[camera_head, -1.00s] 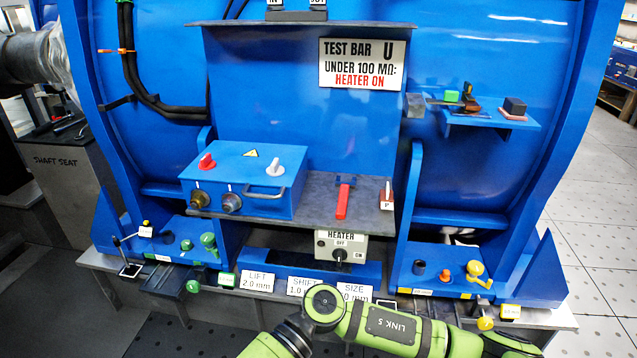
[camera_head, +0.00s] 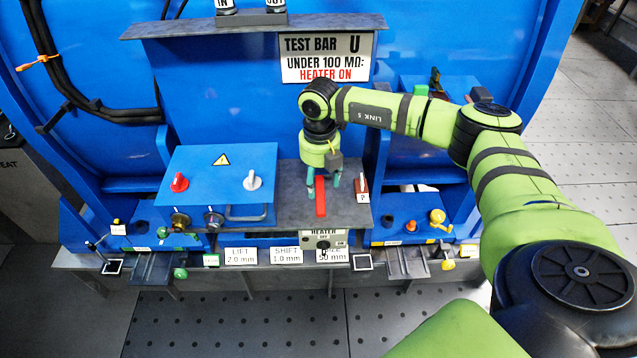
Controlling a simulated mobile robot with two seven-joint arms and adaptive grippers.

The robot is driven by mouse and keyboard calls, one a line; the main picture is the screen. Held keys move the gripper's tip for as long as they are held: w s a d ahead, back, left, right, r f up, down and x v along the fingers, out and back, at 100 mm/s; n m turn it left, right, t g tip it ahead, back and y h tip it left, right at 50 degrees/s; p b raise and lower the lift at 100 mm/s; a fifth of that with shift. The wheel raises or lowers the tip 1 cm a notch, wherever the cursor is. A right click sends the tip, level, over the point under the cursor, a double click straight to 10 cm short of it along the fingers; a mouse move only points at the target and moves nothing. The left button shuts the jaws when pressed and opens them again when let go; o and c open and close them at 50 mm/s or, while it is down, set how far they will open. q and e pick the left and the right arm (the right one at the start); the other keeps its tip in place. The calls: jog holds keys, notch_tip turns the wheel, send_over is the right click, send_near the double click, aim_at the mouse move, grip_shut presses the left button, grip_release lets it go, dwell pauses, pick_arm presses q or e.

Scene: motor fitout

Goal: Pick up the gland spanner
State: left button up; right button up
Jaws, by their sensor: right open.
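The gland spanner (camera_head: 320,199), a tool with a red handle, lies on the dark grey shelf (camera_head: 291,208) at the front of the blue motor. Its dark head, at the far end, is hidden now under my right gripper. My right gripper (camera_head: 323,186) points down over the spanner, with one teal finger on each side of the red handle. It is open, and I cannot tell if the fingers touch the handle or the shelf. My left gripper is not in view.
A blue tester box (camera_head: 219,164) with knobs and a handle stands left of the spanner. A small red-and-white switch block (camera_head: 362,186) is close on the right. The heater switch box (camera_head: 323,241) hangs below the shelf edge. A sign plate (camera_head: 326,57) is behind.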

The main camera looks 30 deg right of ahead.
aim_at(318, 194)
jog(key=f, duration=0.4)
jog(key=shift+w+a+f+p, duration=0.1)
jog(key=shift+w+p, duration=0.1)
jog(key=shift+p, duration=0.2)
grip_shut()
notch_tip(318, 194, up, 10)
jog(key=b, duration=0.2)
